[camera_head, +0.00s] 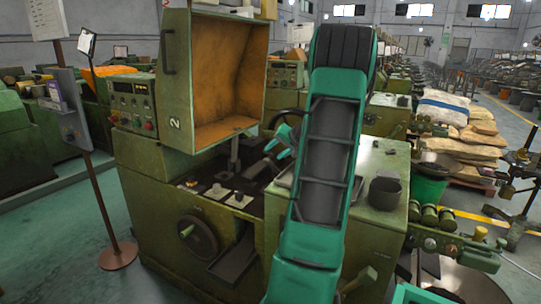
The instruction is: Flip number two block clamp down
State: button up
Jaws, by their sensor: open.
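The green heading machine marked 2 (150,185) stands left of centre. Its hood (217,80) is raised, showing an orange-brown inside. In the open bay below, a dark upright post (234,153) stands above small metal parts; I cannot tell for certain whether it is the block clamp. My teal arm crosses the middle of the view and hides part of the machine. My gripper (284,140) shows as small teal pieces left of the arm, at the right side of the bay. It is open, and no object shows in it. It appears apart from the post.
A control panel (131,104) sits left of the hood. A sign stand (100,200) rises from the floor at left. A dark cup (384,192) stands on the machine top at right. Stacked sacks (465,135) and a green bucket (429,185) are further right.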

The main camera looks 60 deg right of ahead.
jog(key=v, duration=0.8)
jog(key=shift+r, duration=0.1)
